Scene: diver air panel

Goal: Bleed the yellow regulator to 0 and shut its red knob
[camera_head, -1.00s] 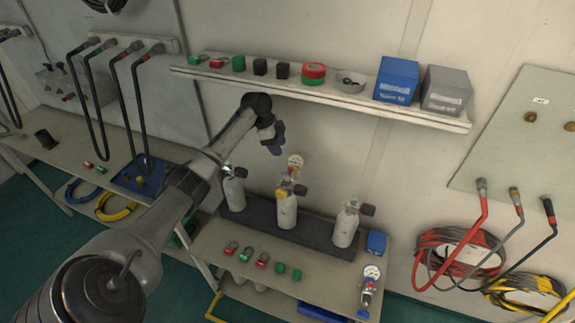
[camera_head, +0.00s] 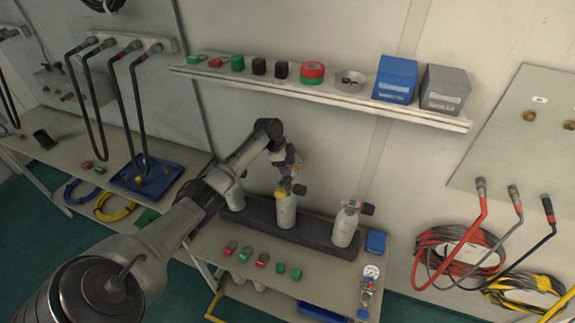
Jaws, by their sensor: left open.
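The yellow regulator (camera_head: 283,194) sits on top of the middle grey cylinder (camera_head: 285,212), which stands upright in a dark rack. A dark knob sticks out to its right; its colour is too dark to tell, and I make out no red knob on it. My left gripper (camera_head: 291,168) is open just above the regulator, pointing down, and covers its gauge. I cannot tell whether the gripper touches it. My right gripper is out of view.
Another cylinder (camera_head: 345,226) stands to the right; a third, left, is partly behind my arm. The shelf (camera_head: 330,96) with boxes and small parts runs above. A loose gauge (camera_head: 370,271) lies at the bench's right end. Red and green fittings lie in front.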

